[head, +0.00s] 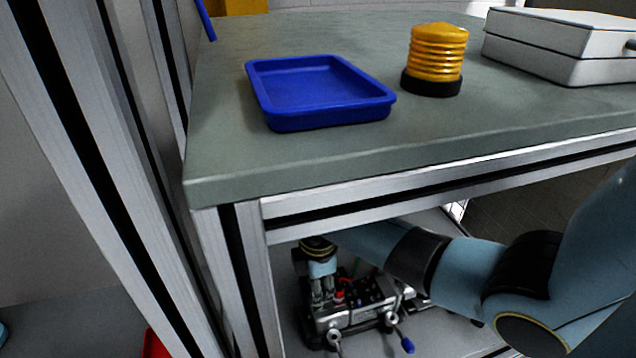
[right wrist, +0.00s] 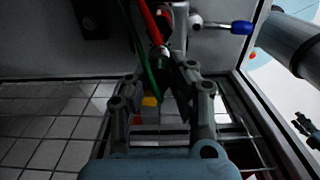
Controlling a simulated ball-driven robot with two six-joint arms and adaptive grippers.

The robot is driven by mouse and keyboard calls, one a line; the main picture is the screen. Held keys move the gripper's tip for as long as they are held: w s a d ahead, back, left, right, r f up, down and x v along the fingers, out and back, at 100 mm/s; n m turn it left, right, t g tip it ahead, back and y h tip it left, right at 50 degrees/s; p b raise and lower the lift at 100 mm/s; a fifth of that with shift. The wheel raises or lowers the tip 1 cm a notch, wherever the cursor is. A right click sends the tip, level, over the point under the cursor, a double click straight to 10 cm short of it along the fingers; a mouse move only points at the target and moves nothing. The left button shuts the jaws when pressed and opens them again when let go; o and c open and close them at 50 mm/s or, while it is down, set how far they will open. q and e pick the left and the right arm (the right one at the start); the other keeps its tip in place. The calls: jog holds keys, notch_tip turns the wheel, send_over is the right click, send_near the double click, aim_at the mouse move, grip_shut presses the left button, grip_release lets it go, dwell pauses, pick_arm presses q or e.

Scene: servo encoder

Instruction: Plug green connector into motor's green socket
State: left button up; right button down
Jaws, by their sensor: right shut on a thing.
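My right gripper (head: 322,290) reaches down under the table, at the left end of a grey device with several small coloured parts, which looks like the motor (head: 358,318). In the right wrist view my right gripper (right wrist: 160,92) is shut on the green connector, which is mostly hidden between the fingers. Its green cable (right wrist: 146,68) runs up from there. A red cable (right wrist: 150,25) passes close by. The motor's green socket cannot be made out, and I cannot tell whether connector and motor touch. My left gripper is not in view.
The tabletop above holds a blue tray (head: 318,88), a yellow ribbed object (head: 437,55) and a white case (head: 560,45). The table's metal front rail (head: 350,205) and left legs bound the space around my right arm. A blue-tipped lever (head: 407,345) sticks out by the motor.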

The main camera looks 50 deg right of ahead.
jog(key=shift+f+b, duration=0.3)
jog(key=shift+f, duration=0.2)
dwell(0.3)
jog(key=c, duration=1.1)
grip_release()
jog(key=shift+r, duration=0.1)
notch_tip(320, 180, up, 12)
